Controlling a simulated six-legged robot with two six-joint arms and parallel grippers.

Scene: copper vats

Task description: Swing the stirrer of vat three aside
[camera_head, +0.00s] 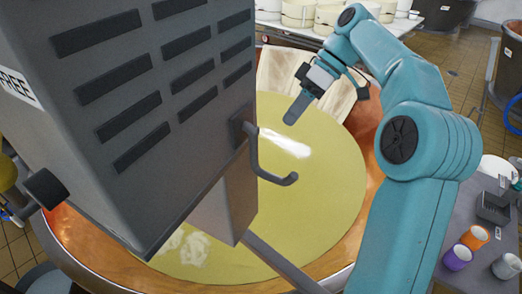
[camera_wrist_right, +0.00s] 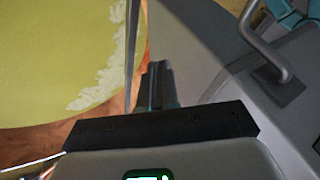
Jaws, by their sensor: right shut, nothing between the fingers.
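The stirrer's grey housing (camera_head: 150,110) with dark vent slots fills the left of the head view and stands over the copper vat (camera_head: 330,245). A label reading "FREE" is on its left face. A dark bent handle (camera_head: 262,165) sticks out from its right side; it also shows in the wrist view (camera_wrist_right: 262,45). Yellow liquid (camera_head: 325,190) fills the vat. My right gripper (camera_head: 291,117) is shut and empty above the liquid, beyond the handle and apart from it. Its closed fingers (camera_wrist_right: 155,80) show in the wrist view. My left gripper is out of view.
White round tubs (camera_head: 300,12) stand on a table at the back. A grey table at the right holds an orange cup (camera_head: 475,237), a purple cup (camera_head: 457,257) and a dark container (camera_head: 494,207). Tiled floor shows at right.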

